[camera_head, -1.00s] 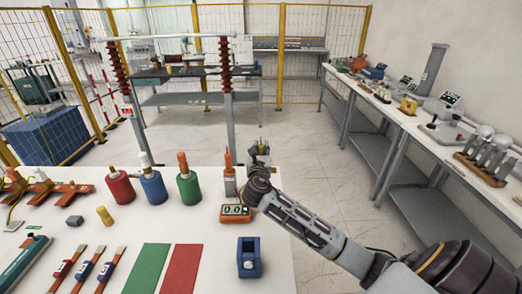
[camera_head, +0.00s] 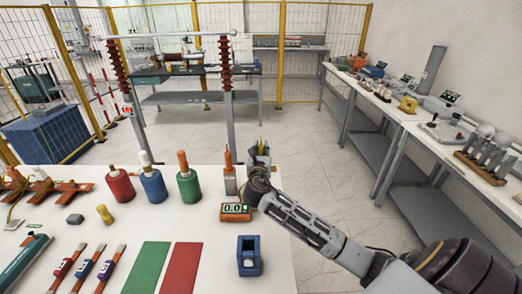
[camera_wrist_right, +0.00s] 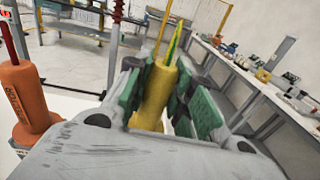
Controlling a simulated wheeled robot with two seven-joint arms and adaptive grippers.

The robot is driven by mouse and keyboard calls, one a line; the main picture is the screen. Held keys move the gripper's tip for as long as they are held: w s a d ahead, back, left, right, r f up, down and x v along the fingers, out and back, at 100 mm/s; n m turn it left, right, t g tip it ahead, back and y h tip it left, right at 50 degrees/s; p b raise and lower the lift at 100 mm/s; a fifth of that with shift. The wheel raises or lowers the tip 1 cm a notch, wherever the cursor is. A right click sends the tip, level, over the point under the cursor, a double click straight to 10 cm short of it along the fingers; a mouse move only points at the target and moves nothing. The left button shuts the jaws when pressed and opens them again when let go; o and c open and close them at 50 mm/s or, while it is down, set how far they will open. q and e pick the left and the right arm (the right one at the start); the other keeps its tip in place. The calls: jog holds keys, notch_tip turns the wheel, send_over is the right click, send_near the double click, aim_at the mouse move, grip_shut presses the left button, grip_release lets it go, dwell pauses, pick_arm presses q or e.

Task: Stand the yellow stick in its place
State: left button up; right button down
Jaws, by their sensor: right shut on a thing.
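My right gripper (camera_head: 258,155) is beyond the far right part of the white table, just right of an orange-topped device on a grey base (camera_head: 230,180). In the right wrist view my right gripper (camera_wrist_right: 168,92) is shut on the yellow stick (camera_wrist_right: 155,95), a thick yellow handle with a thin rod pointing up and away. My left gripper is not in view.
An orange digital display (camera_head: 235,212) lies near my right forearm. Red (camera_head: 120,187), blue (camera_head: 153,188) and green (camera_head: 189,187) bottles stand along the back of the table. Green and red mats lie in front.

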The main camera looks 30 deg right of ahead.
jog(key=c, duration=1.2)
grip_release()
jog(key=shift+f, duration=0.1)
jog(key=shift+o, duration=0.2)
jog(key=v, duration=1.2)
jog(key=shift+s, duration=0.1)
